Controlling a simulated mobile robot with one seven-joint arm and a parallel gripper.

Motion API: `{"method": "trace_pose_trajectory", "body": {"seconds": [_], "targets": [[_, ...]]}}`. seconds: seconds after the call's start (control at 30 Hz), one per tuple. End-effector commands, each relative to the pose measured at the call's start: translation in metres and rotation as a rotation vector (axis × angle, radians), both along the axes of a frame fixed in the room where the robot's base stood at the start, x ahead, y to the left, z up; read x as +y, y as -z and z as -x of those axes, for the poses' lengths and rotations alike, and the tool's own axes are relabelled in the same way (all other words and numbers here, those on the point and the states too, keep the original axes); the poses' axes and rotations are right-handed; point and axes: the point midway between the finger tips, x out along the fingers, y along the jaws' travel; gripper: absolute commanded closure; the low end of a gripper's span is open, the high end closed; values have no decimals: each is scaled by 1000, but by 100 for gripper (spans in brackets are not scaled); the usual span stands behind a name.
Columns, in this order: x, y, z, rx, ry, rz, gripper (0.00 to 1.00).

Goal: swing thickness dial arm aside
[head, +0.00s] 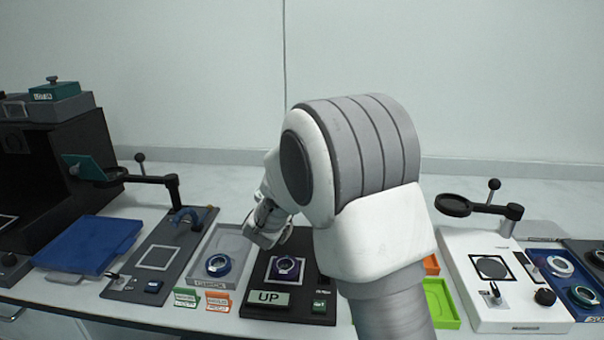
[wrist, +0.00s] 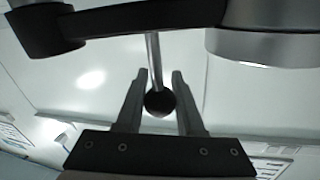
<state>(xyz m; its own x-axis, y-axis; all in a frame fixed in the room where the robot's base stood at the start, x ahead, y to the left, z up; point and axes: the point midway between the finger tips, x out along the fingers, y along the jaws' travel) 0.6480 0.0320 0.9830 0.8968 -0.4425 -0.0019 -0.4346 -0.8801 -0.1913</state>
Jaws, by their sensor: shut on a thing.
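In the wrist view my gripper (wrist: 160,75) has its two fingers on either side of a black ball knob (wrist: 159,103) on a thin metal rod, and is shut on it. The rod meets a dark swing arm (wrist: 150,22) that crosses the top of the view. A black post end (wrist: 45,30) is at its left and a large grey round housing (wrist: 262,45) at its right. In the head view my own arm covers the middle, so this knob and arm are hidden there.
A left station has another swing arm (head: 150,179) with a ball knob. A white station (head: 462,250) at right has a round-ended arm (head: 455,205). A blue lid (head: 90,246), a grey tray (head: 232,243) and a green tray (head: 437,300) crowd the table.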

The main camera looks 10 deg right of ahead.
Motion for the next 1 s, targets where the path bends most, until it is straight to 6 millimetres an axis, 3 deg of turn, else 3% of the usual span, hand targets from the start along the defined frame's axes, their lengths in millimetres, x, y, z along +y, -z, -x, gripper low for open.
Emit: {"method": "trace_pose_trajectory", "body": {"seconds": [0.2, 0.23, 0.4, 0.77, 1.0], "targets": [[0, -3, -1, -7, -1, 1, 100], [0, -3, -1, -7, -1, 1, 60], [0, -2, -1, -6, -1, 1, 34], [2, -2, 4, -4, -1, 0, 34], [23, -3, 43, -1, -5, 0, 34]]}}
